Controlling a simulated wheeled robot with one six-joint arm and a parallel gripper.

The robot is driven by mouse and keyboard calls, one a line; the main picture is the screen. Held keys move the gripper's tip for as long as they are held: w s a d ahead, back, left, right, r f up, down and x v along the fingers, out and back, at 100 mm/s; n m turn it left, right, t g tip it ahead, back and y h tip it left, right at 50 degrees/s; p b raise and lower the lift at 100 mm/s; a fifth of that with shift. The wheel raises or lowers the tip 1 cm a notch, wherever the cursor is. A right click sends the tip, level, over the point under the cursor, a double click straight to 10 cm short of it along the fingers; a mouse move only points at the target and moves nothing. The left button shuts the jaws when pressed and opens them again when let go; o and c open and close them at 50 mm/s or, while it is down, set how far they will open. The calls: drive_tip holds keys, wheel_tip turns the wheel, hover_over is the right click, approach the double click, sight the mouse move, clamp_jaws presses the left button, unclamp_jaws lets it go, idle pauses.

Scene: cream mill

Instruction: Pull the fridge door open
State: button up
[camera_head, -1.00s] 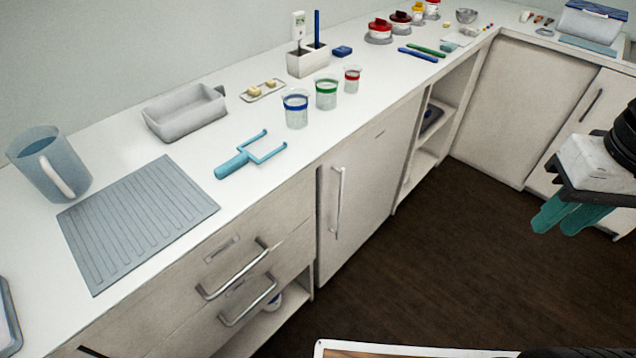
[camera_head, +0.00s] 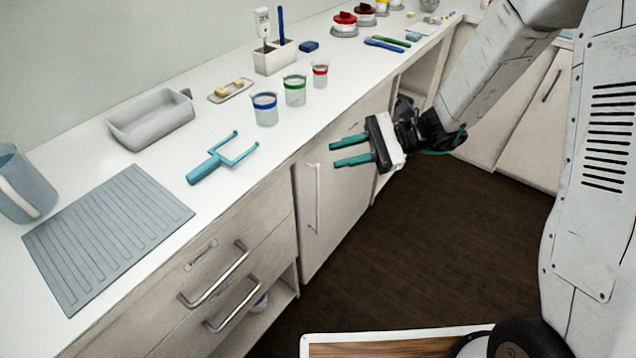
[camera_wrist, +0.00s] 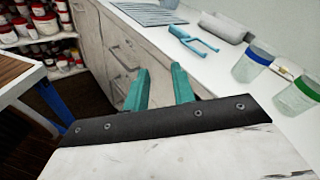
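The fridge door (camera_head: 345,205) is a pale panel under the counter in the head view, right of the drawers, and it looks shut. Its upright silver handle (camera_head: 317,198) runs along the door's left side. My gripper (camera_head: 332,154) has two teal fingers, pointing left, in front of the door's upper part and near the handle's top. The fingers are apart with nothing between them; they also show apart in the wrist view (camera_wrist: 158,78). I cannot tell how far the fingers are from the door. I cannot make out the handle in the wrist view.
Drawers with bar handles (camera_head: 215,275) stand left of the fridge. The counter above holds beakers (camera_head: 295,88), a teal fork-like tool (camera_head: 222,160) and a grey ridged mat (camera_head: 105,235). The dark floor (camera_head: 420,250) before the door is clear; a wood-topped surface (camera_head: 380,346) lies at the bottom.

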drive_tip(key=w+d+f+m+t, duration=0.1)
drive_tip(key=w+f+m+t, duration=0.45)
drive_tip(key=f, duration=0.55)
drive_tip(key=w+d+f+m+t, duration=0.1)
drive_tip(key=w+f+m+t, duration=0.5)
drive_tip(key=f, duration=0.6)
drive_tip(key=w+a, duration=0.1)
drive_tip(key=a, duration=0.6)
drive_tip(key=shift+w+a+r+m, duration=0.15)
drive_tip(key=shift+m, duration=0.3)
drive_tip(key=shift+g, duration=0.25)
drive_tip(key=shift+c, duration=0.3)
clamp_jaws()
